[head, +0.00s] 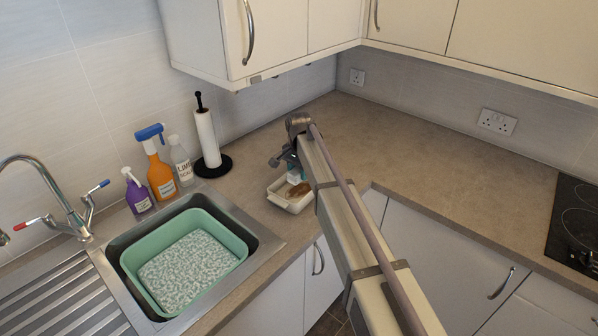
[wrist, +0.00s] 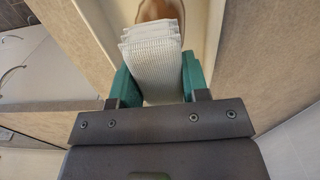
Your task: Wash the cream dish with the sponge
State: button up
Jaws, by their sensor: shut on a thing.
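The cream dish (head: 280,201) stands on the worktop near its front edge, right of the sink. A brown patch (head: 299,189) shows inside it. My gripper (wrist: 156,78) has green fingers and is shut on a pale ribbed sponge (wrist: 154,72). In the head view the sponge (head: 295,175) is at the far side of the dish, partly hidden by my arm. In the wrist view the sponge's far end overlaps the brown patch (wrist: 160,9). I cannot tell whether it touches the dish.
A green basin (head: 128,262) with foamy water sits in the sink left of the dish. Purple (head: 138,193), orange (head: 160,175) and white (head: 181,160) bottles and a paper-towel roll (head: 207,138) stand behind it. The worktop (head: 420,150) to the right is clear up to the hob (head: 575,222).

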aim_at(299, 191)
jog(key=shift+f+b, duration=2.9)
